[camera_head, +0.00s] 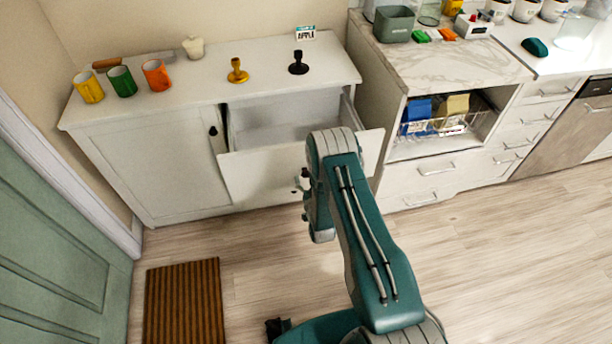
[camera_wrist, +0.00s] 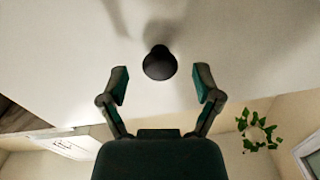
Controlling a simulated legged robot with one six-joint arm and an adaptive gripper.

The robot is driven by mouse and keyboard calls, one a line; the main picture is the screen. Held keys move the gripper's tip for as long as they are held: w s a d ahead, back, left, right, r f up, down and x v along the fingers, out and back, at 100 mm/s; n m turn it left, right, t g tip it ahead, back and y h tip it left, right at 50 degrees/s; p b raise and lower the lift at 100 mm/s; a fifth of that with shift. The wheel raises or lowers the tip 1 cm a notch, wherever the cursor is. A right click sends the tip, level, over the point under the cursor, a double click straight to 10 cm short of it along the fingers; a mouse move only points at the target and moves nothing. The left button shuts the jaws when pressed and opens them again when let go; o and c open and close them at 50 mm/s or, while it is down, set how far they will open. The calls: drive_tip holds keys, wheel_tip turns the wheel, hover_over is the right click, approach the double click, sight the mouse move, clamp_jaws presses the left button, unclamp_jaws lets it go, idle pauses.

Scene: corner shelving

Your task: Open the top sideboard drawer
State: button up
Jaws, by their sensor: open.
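The white sideboard (camera_head: 165,165) stands against the wall in the head view. Its top drawer (camera_head: 255,178) is pulled well out, and its empty-looking inside shows behind the front panel. My gripper (camera_wrist: 160,86) is open at the drawer front, with its two fingers apart. A round black knob (camera_wrist: 159,63) on the pale panel lies between and just beyond the fingertips in the wrist view. No finger touches the knob there. In the head view my arm covers part of the drawer front and most of the gripper.
Yellow, green and orange mugs (camera_head: 122,81), a gold holder (camera_head: 237,71) and a black holder (camera_head: 298,63) stand on the sideboard. A marble-topped counter (camera_head: 450,60) is to the right. A striped mat (camera_head: 183,300) lies on the floor at left. Floor at right is clear.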

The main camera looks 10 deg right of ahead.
drive_tip(key=s, duration=1)
drive_tip(key=shift+s, duration=0.15)
drive_tip(key=w+r+g, duration=0.3)
drive_tip(key=w+r, duration=0.6)
drive_tip(key=r, duration=0.5)
wheel_tip(320, 180, up, 14)
drive_tip(key=s+n+g, duration=0.1)
drive_tip(key=s+g, duration=0.2)
drive_tip(key=s+r+n+g, duration=0.1)
drive_tip(key=s+r+g, duration=0.2)
drive_tip(key=s+r, duration=0.85)
drive_tip(key=s+r+g, duration=0.1)
drive_tip(key=s, duration=0.8)
drive_tip(key=s+r+g, duration=0.2)
drive_tip(key=s, duration=0.8)
drive_tip(key=shift+r+n, duration=0.25)
drive_tip(key=shift+n, duration=0.05)
